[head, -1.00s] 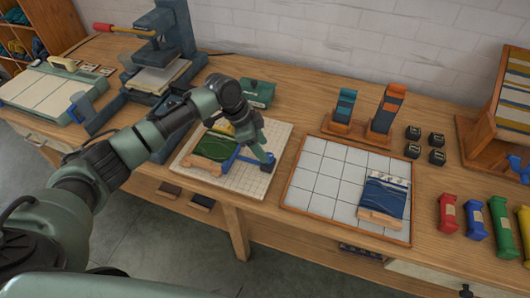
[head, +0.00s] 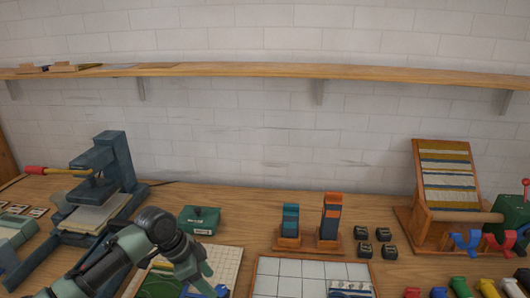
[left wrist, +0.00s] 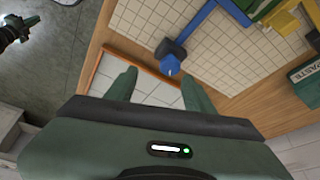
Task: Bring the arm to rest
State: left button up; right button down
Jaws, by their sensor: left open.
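My left arm comes in from the lower left in the head view, and its gripper (head: 203,278) points down near the bottom edge, over the gridded board (head: 228,262). In the left wrist view the two fingers (left wrist: 160,90) are apart with nothing between them. Beyond them lie a white tiled board (left wrist: 150,88) with an orange edge and the gridded board (left wrist: 213,45). A blue tool with a dark block (left wrist: 172,52) lies on the gridded board, apart from the fingers. A dark shape with a small light (left wrist: 14,30) at the upper left looks like my right gripper; its jaws are unclear.
A blue-grey press (head: 105,190) stands at the left, with a green box (head: 199,220) beside it. A shelf (head: 270,70) runs along the wall.

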pick_arm(q)
jog(key=shift+n, duration=0.5)
jog(key=s+d+f, duration=0.2)
jog(key=s, duration=0.1)
jog(key=s+d+f, duration=0.2)
jog(key=s+d, duration=0.1)
jog(key=s+d+f, duration=0.2)
jog(key=s+f, duration=0.1)
jog(key=shift+s+d, duration=0.25)
jog(key=shift+s, duration=0.15)
jog(key=s+a+n+t+y, duration=0.15)
jog(key=s+a+n, duration=0.3)
jog(key=s, duration=0.55)
jog(key=s+a+n+t+y, duration=0.1)
jog(key=s+a+n+y, duration=0.1)
jog(key=s+a+n, duration=0.5)
jog(key=s+d+f+m+g, duration=0.1)
jog(key=s+f, duration=0.2)
jog(key=f, duration=1.1)
jog(key=s+d+f+g, duration=0.1)
jog(key=s+d+f, duration=0.1)
jog(key=f, duration=1.3)
jog(key=s+a+f+g, duration=0.1)
jog(key=s+a+f, duration=0.2)
jog(key=s+f, duration=1.1)
jog(key=shift+s+a+f, duration=0.15)
jog(key=shift+s+a, duration=0.05)
jog(key=shift+s, duration=0.95)
jog(key=shift+y, duration=0.25)
